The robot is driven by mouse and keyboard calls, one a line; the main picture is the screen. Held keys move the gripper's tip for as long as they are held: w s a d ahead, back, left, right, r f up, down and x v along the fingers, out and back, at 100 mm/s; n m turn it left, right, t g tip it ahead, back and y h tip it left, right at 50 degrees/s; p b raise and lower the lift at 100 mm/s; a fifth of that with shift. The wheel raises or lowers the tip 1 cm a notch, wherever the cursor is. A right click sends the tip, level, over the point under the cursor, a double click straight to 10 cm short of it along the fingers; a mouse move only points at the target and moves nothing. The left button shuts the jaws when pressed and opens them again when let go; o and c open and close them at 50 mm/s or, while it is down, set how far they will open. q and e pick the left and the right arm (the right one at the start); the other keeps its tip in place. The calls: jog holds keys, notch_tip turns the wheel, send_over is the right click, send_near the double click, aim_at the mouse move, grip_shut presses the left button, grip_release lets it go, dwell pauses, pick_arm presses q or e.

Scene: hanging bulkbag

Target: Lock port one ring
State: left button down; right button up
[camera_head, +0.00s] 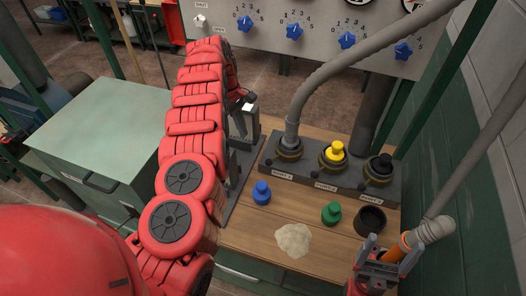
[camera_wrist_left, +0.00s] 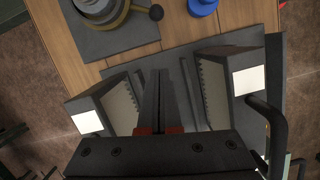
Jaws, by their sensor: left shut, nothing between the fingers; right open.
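Port one (camera_head: 289,150) is at the left of the dark port block, with a grey hose (camera_head: 300,100) standing in it. Its brass-coloured ring with a dark knob (camera_wrist_left: 156,12) shows at the top of the left wrist view; I cannot tell whether it is locked. My left gripper (camera_head: 239,128) is left of port one, apart from it. In the left wrist view its fingers (camera_wrist_left: 160,90) are shut and empty, above a dark stand (camera_wrist_left: 228,85) with two angled sides. My right gripper (camera_head: 389,256) is open at the lower right, by the orange end (camera_head: 404,244) of another hose.
Port two holds a yellow plug (camera_head: 336,149), port three a black plug (camera_head: 382,163). A blue plug (camera_head: 261,192), a green plug (camera_head: 331,213), a black cup (camera_head: 370,220) and a pale powder heap (camera_head: 293,240) are on the wooden table. A panel with blue knobs (camera_head: 294,32) stands behind.

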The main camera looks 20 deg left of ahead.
aim_at(273, 159)
pick_arm(q)
jog(key=p+x, duration=0.2)
jog(key=x, duration=0.8)
jog(key=shift+s+f, duration=0.15)
jog(key=shift+d+r+p, duration=0.4)
jog(key=shift+r+p, duration=0.1)
jog(key=shift+p, duration=0.4)
jog(key=shift+s+d+r+p, duration=0.1)
jog(key=shift+s+d+p, duration=0.05)
jog(key=shift+d+p, duration=0.55)
jog(key=shift+s+d+r+p, duration=0.1)
jog(key=shift+s+d+p, duration=0.05)
jog(key=shift+d+p, duration=0.35)
jog(key=shift+d, duration=0.3)
